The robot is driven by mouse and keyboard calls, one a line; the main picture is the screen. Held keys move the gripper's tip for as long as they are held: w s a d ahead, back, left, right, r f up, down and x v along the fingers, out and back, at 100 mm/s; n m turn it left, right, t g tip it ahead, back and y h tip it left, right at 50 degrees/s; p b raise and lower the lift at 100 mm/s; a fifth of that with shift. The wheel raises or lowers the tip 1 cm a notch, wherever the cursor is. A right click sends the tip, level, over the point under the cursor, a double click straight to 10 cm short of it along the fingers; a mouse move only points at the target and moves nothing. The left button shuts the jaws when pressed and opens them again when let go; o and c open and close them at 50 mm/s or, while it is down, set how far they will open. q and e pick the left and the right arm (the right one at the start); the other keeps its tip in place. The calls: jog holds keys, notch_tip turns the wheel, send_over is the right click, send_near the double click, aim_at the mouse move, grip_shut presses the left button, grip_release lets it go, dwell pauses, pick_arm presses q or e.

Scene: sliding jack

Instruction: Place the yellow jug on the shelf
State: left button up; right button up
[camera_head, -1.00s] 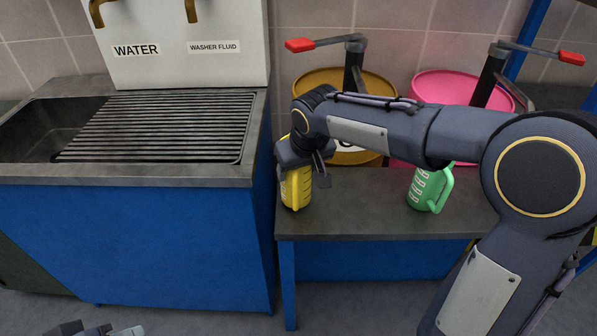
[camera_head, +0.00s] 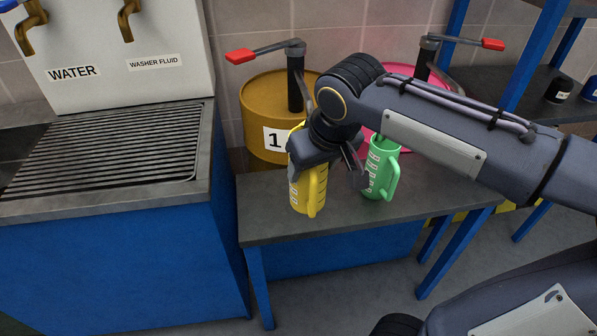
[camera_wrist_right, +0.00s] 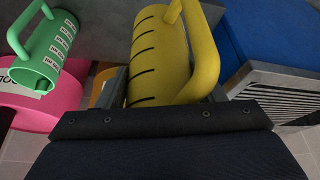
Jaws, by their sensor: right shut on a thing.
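The yellow jug (camera_head: 306,188) is upright over the grey bench top, left of the green jug (camera_head: 381,168). My right gripper (camera_head: 328,160) is shut on the yellow jug from above and behind. In the right wrist view the yellow jug (camera_wrist_right: 172,55) fills the space between the fingers, with its handle toward the camera. Whether its base clears the bench is hard to tell. A blue-framed rack with a dark shelf (camera_head: 545,98) stands at the right, partly behind my right arm. My left gripper is out of view.
The bench (camera_head: 265,223) has bare room at its left. A yellow drum (camera_head: 262,100) and a pink drum (camera_head: 405,70) with red-handled pumps stand behind it. The sink counter (camera_head: 207,180) is at the left. Dark containers (camera_head: 560,89) stand on the rack's shelf.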

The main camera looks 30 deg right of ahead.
aim_at(323, 194)
jog(key=s+f+m, duration=0.1)
jog(key=s+d+f+m+h+p, duration=0.1)
jog(key=shift+s+d+f+m, duration=0.15)
jog(key=shift+s+f+m, duration=0.2)
jog(key=shift+f+m, duration=0.05)
jog(key=shift+d+f, duration=0.1)
jog(key=shift+f, duration=0.3)
jog(key=w+d+f, duration=0.3)
jog(key=w+f, duration=0.5)
jog(key=w, duration=0.5)
jog(key=shift+d, duration=0.4)
jog(key=shift+f+b, duration=0.15)
jog(key=shift+b, duration=0.25)
jog(key=o, duration=1)
